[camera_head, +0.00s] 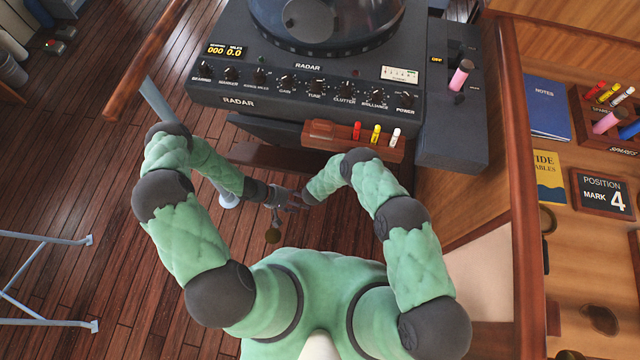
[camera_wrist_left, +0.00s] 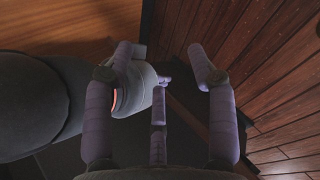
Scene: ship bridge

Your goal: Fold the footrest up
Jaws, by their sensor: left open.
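A reddish-brown wooden board (camera_head: 262,156) lies low beneath the radar console, partly behind my arms; it may be the footrest, but I cannot tell whether it is folded down. My left gripper (camera_head: 284,196) is in front of and below this board, near the middle of the head view. In the left wrist view the left gripper (camera_wrist_left: 160,56) shows its purple-grey fingers spread apart, with nothing held between them. My right arm ends close beside the left gripper; its own gripper is not clearly seen.
The radar console (camera_head: 300,100) stands ahead, with a wooden marker tray (camera_head: 322,136) on its front. A wooden rail (camera_head: 145,60) is at the left. A wooden desk (camera_head: 585,275) is at the right. Pale metal legs (camera_head: 40,240) stand at the left; plank floor is open between.

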